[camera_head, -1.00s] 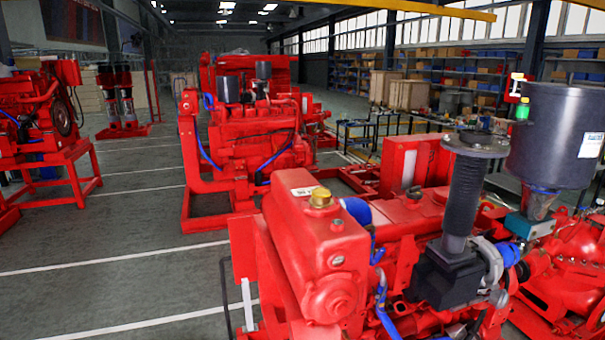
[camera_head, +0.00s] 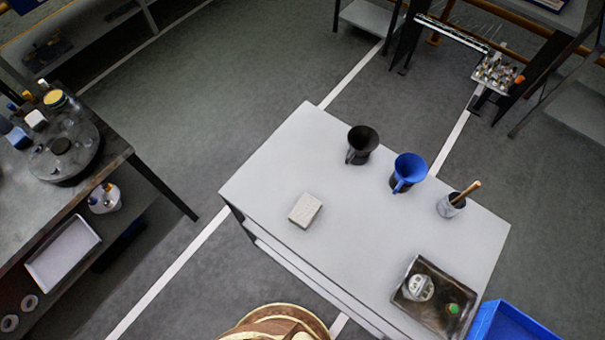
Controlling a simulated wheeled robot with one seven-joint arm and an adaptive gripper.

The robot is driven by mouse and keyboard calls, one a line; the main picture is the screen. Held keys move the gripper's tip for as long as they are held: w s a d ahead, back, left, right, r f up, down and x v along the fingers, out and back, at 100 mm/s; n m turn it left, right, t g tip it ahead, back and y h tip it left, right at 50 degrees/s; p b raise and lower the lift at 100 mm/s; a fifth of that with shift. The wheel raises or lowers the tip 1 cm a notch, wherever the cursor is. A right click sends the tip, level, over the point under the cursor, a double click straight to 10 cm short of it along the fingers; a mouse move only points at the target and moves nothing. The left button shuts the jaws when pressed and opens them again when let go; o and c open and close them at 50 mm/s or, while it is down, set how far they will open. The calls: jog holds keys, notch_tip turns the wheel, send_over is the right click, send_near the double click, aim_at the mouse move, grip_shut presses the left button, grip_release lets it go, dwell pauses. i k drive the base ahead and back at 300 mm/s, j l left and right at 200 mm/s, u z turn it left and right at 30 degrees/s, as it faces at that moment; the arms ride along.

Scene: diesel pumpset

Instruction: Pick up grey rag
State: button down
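A small, pale grey-beige folded block, which looks like the grey rag (camera_head: 305,210), lies flat on the white-topped table (camera_head: 290,150) in the head view. It sits on the left part of the tabletop, near the table's lower-left edge, with clear surface around it. I cannot make out its cloth texture at this size. My gripper is not in view.
A black funnel-like cup (camera_head: 362,143), a blue one (camera_head: 409,171) and a small pot with a brush (camera_head: 452,204) stand along the table's far side. A dark tray (camera_head: 408,300) lies at its right end. A blue bin (camera_head: 508,325) stands beside the table. Grey floor is open beyond.

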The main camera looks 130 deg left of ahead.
aim_at(304, 213)
jog(key=u, duration=4)
jog(key=z, duration=4.15)
jog(key=u, duration=3.7)
